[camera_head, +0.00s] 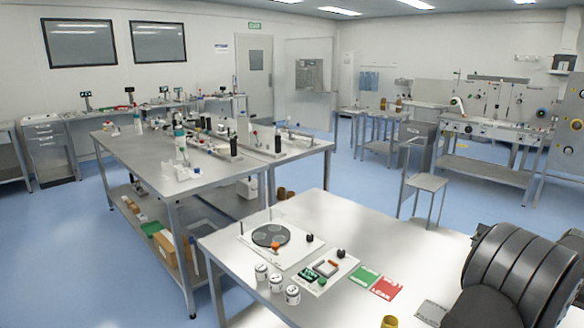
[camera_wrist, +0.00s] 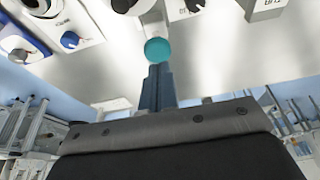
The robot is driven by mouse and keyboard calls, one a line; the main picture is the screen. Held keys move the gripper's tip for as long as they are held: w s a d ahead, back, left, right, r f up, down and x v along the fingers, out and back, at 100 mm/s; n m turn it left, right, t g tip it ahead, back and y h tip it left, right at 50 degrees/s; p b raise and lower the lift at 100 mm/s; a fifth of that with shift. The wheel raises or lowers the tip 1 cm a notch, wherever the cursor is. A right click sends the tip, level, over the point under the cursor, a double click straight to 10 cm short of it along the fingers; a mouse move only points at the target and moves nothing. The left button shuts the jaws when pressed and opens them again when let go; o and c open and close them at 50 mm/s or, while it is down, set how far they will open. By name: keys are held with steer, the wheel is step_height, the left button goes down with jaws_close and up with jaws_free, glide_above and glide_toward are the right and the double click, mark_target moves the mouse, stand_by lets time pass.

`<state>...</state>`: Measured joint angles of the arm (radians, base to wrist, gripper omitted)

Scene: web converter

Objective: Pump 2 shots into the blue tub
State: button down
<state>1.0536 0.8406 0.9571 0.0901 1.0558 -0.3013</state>
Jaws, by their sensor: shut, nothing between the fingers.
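My gripper (camera_wrist: 158,88) shows in the wrist view, its two fingers shut together with nothing between them. Just beyond the fingertips is a round teal cap or pump top (camera_wrist: 158,50), with white parts behind it. I cannot tell whether the fingers touch it. In the head view my gripper is not visible. A white bottle with teal parts (camera_head: 180,142) stands on the middle bench, too small to read in detail.
The wrist view shows a pale bench top (camera_wrist: 225,65) and dark knobs (camera_wrist: 194,5) at the top. In the head view, the near table (camera_head: 330,215) holds a dark disc plate (camera_head: 271,235), several white jars (camera_head: 276,281) and green and red cards (camera_head: 385,287).

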steer(key=shift+f, duration=1.8)
steer(key=shift+r, duration=1.85)
steer(key=shift+f, duration=0.15)
steer(key=shift+f, duration=1.7)
steer(key=shift+r, duration=1.85)
